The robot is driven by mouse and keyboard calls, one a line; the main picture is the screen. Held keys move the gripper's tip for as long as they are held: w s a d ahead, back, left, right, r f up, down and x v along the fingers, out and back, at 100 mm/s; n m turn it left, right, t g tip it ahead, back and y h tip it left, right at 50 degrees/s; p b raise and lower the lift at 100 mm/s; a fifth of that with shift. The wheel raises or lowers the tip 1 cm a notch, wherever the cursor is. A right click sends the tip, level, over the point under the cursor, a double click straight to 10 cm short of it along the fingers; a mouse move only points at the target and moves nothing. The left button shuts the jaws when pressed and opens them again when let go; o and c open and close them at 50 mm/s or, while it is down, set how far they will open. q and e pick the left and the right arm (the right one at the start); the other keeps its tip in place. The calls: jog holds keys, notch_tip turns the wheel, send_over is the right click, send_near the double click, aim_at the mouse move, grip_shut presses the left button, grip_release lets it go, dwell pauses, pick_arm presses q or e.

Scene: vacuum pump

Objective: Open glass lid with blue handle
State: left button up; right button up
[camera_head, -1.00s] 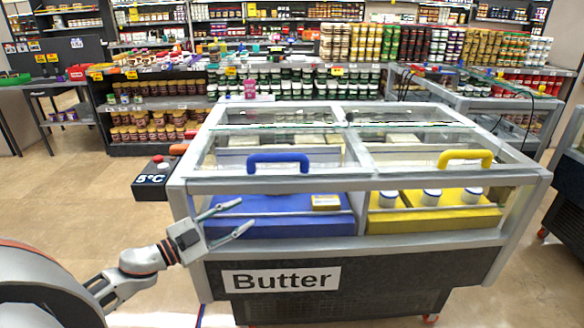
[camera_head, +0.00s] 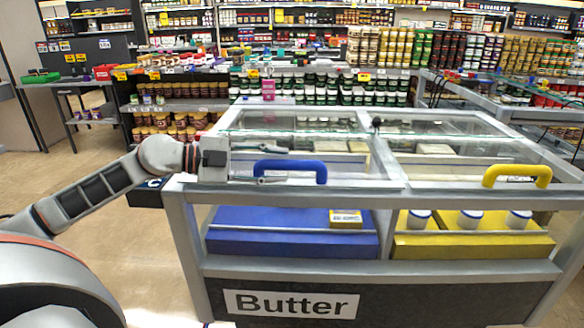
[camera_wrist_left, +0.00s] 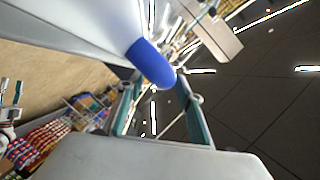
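The glass lid (camera_head: 291,148) lies closed on the left half of the freezer. Its blue handle (camera_head: 290,165) is an arch at the front edge. My left gripper (camera_head: 272,165) is at the left end of this handle, with one finger above it and one below in the head view. In the left wrist view, the rounded end of the blue handle (camera_wrist_left: 151,64) shows between the two spread fingers (camera_wrist_left: 160,88). The gripper is open, and I cannot tell whether a finger touches the handle. My right gripper is not in view.
A second lid with a yellow handle (camera_head: 517,174) is to the right. Below the glass are a blue box (camera_head: 280,243) and a yellow box (camera_head: 470,246) with white jars. The freezer front carries a "Butter" sign (camera_head: 290,304). Open floor lies left.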

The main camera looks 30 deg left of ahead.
aim_at(291, 165)
pick_arm(q)
jog(key=shift+b+x, duration=0.3)
jog(key=shift+x, duration=1.65)
grip_shut()
